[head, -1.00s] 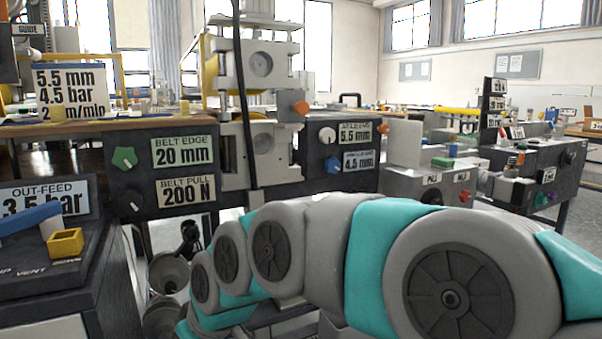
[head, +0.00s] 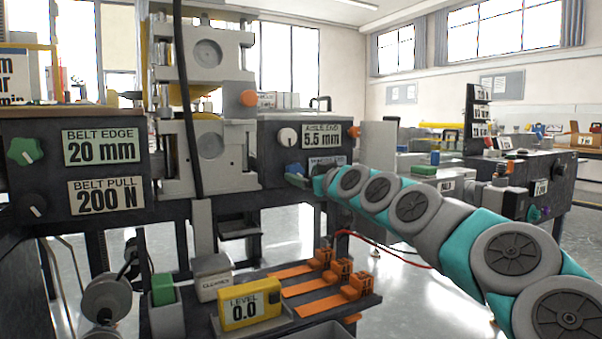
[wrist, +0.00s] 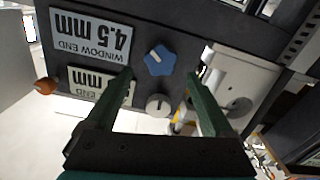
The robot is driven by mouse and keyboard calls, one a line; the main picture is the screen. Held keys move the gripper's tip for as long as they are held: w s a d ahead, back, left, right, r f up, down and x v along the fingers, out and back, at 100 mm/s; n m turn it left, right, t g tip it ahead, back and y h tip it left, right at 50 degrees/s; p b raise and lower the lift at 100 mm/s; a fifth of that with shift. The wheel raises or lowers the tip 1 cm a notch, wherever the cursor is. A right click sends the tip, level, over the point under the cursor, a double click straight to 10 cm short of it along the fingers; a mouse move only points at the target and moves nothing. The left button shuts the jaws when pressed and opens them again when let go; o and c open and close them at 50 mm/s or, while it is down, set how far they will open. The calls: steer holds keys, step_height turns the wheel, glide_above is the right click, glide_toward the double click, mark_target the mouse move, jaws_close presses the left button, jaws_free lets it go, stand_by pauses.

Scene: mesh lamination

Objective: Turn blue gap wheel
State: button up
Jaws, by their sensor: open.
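The blue gap wheel (wrist: 159,59) is a star-shaped knob with a pale pointer mark, on the dark panel beside the upside-down "WINDOW END 4.5 mm" label (wrist: 92,36). In the head view the blue wheel (head: 293,169) shows just above my fingers, partly covered. My gripper (wrist: 160,76) is open and empty, its two green fingers pointing at the panel with the wheel between and slightly beyond their tips. I cannot tell whether they touch anything. My gripper (head: 300,181) is small and partly hidden in the head view.
A white round knob (wrist: 158,105) sits near the blue wheel, by the "5.5 mm" label (head: 322,136). A shelf below holds a yellow level box (head: 250,310) and orange clamps (head: 352,287).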

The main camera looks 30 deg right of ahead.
mark_target(298, 171)
steer(key=shift+w+a, duration=0.15)
steer(key=shift+w, duration=2.65)
steer(key=shift+c, duration=0.3)
steer(key=c, duration=1.3)
steer(key=shift+m, duration=0.3)
steer(key=m+p, duration=0.1)
steer(key=m, duration=0.4)
steer(key=shift+d, duration=0.2)
steer(key=shift+m+p, duration=0.65)
steer(key=shift+m, duration=1.35)
steer(key=shift+f, duration=0.1)
